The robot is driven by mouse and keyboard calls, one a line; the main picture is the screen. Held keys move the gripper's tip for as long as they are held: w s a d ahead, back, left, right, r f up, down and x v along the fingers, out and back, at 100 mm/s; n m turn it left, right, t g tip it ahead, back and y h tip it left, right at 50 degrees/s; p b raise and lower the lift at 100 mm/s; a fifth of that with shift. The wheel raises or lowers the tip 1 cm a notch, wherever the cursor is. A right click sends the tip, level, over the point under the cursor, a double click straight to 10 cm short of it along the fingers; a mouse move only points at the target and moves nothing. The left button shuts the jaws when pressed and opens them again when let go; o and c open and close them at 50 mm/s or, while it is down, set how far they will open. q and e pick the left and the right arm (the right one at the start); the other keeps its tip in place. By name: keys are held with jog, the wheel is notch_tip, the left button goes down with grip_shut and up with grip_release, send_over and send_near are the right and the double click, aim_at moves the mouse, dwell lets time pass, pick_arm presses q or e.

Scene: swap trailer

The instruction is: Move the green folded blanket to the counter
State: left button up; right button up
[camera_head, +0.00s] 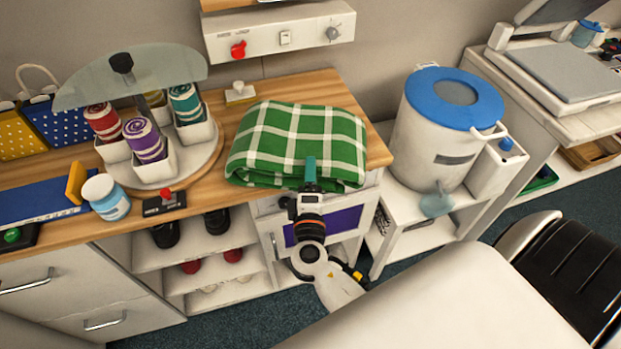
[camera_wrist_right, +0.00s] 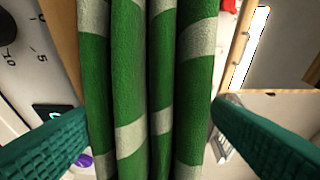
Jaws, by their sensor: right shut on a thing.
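The green folded blanket (camera_head: 297,140), with white plaid stripes, lies over the right end of the wooden counter (camera_head: 225,197). Its front edge reaches the counter's front edge; I cannot tell whether it is slightly raised. My right gripper (camera_head: 310,172) is at the front edge of the blanket, shut on it. In the right wrist view, the stacked folds of the blanket (camera_wrist_right: 140,85) stand between the two teal fingers of my right gripper (camera_wrist_right: 158,130). The far finger is partly hidden in the head view. My left gripper is not in view.
A round carousel (camera_head: 160,172) with rolled towels stands left of the blanket. A jar (camera_head: 106,197) and a small red-knobbed box (camera_head: 164,203) sit near the front edge. A white bucket with a blue lid (camera_head: 438,135) stands on the right. A switch panel (camera_head: 280,37) hangs behind.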

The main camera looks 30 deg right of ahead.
jog(key=o, duration=0.9)
jog(key=shift+f, duration=0.1)
jog(key=o, duration=0.5)
jog(key=b+v, duration=0.3)
jog(key=v, duration=0.8)
jog(key=s+a+f+g+y, duration=0.2)
jog(key=s+f+g+y, duration=0.1)
jog(key=f, duration=1.2)
jog(key=s+a+f+g+y, duration=0.1)
jog(key=s+f+g+y, duration=0.25)
jog(key=f, duration=1.15)
jog(key=s+d+f+m+g+y, duration=0.1)
jog(key=s+d+f+m+g, duration=0.1)
jog(key=s+f, duration=0.5)
jog(key=s+d+f+m+g+y, duration=0.1)
jog(key=s+d+f+m+g, duration=0.1)
jog(key=s+f, duration=0.5)
jog(key=s+d+f+m+g+y, duration=0.1)
jog(key=s+d+f+m+g, duration=0.2)
jog(key=s+f+m, duration=0.2)
jog(key=shift+s+d+f+g, duration=0.1)
jog(key=shift+s+f, duration=0.2)
jog(key=shift+s, duration=0.3)
jog(key=shift+s+a+f+g, duration=0.15)
jog(key=shift+s+f, duration=0.15)
jog(key=shift+s, duration=0.3)
jog(key=shift+s+d+f+g, duration=0.15)
jog(key=shift+s+f, duration=0.15)
jog(key=shift+s, duration=0.3)
